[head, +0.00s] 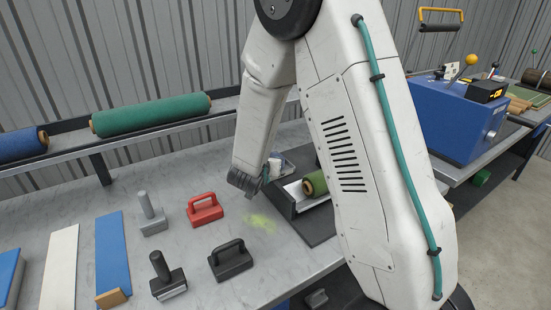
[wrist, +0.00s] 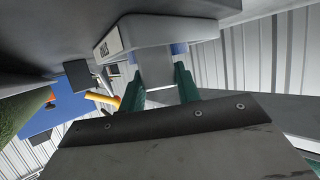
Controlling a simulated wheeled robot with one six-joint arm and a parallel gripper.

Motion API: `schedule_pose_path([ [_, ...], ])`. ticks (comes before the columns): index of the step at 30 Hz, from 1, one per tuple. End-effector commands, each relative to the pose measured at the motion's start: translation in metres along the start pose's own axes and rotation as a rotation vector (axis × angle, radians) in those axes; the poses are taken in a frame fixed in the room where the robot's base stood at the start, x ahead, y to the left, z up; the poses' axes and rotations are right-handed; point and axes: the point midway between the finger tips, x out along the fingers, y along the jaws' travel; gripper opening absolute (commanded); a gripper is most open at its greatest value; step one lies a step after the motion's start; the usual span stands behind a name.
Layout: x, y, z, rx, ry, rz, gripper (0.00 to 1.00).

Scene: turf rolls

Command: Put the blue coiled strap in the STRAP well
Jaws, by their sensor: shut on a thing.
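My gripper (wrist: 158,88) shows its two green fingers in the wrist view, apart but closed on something. Patches of blue, apparently the blue coiled strap (wrist: 179,49), show at the fingertips; most of it is hidden. A pale grey block with a small printed label (wrist: 112,42) is right at the fingertips; I cannot read the label, nor tell whether the strap touches the block. In the head view my gripper (head: 265,176) points down behind my wrist, beside a small pale and blue item (head: 278,163) that is partly hidden. I cannot make out the STRAP well for certain.
A dark cradle holds a small green roll (head: 315,183) close to my gripper. A red-handled block (head: 205,209), a black-handled block (head: 230,259) and other hand tools stand on the grey bench. Green (head: 151,114) and blue (head: 22,144) rolls lie on the back rack. A blue machine (head: 460,120) stands right.

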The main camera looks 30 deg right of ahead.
Motion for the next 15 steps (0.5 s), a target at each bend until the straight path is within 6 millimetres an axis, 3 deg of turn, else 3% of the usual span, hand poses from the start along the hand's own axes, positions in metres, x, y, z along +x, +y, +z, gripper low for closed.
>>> schedule_pose_path([
  [2,0.0014,0.0005,0.0024,-0.001,0.0,0.001,0.07],
  [3,0.0014,0.0007,0.0023,-0.001,-0.001,0.001,0.41],
  [5,0.0014,0.0008,0.0021,0.0,-0.001,0.002,0.54],
  [15,-0.0001,0.0007,-0.0017,0.001,0.001,0.001,0.54],
])
